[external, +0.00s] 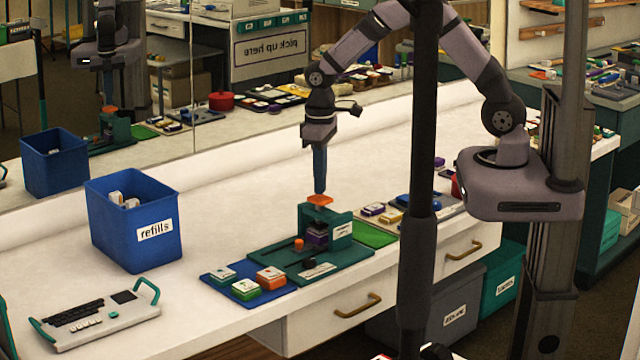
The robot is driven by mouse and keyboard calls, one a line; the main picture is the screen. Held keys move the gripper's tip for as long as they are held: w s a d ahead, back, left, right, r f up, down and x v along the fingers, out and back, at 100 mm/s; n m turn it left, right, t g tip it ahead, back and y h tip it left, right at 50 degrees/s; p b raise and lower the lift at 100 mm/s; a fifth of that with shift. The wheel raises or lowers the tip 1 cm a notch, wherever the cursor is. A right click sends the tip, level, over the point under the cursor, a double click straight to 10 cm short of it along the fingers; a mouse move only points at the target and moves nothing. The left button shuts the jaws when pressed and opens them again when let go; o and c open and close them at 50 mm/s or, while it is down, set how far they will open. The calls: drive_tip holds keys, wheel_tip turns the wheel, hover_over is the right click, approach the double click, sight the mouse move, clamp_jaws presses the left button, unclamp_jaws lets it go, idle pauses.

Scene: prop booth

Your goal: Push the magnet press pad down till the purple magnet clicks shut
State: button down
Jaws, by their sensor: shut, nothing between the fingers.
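The press pad (320,200) is a small orange block on top of a green press (342,232) in the external view. My gripper (320,188) points straight down with its fingers shut and empty. Its tips are right at the pad; I cannot tell whether they touch it. The purple magnet (316,236) sits inside the press below the pad, partly hidden by the frame. Whether it is closed is too small to tell.
A blue refills bin (112,232) stands to the left. A blue mat (215,280) with small coloured blocks lies before the press. A keyboard-like device (97,320) is at front left. Purple and yellow pieces lie to the right. A mirror behind repeats the scene.

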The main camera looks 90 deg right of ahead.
drive_tip(key=shift+f, duration=0.2)
drive_tip(key=shift+f+b, duration=0.3)
drive_tip(key=shift+f, duration=0.05)
drive_tip(key=shift+f, duration=0.35)
drive_tip(key=shift+s+f+b, duration=0.1)
drive_tip(key=shift+f+b, duration=0.35)
drive_tip(key=shift+b, duration=0.05)
drive_tip(key=shift+r, duration=0.2)
drive_tip(key=shift+r+p, duration=3.3)
drive_tip(key=shift+r, duration=0.35)
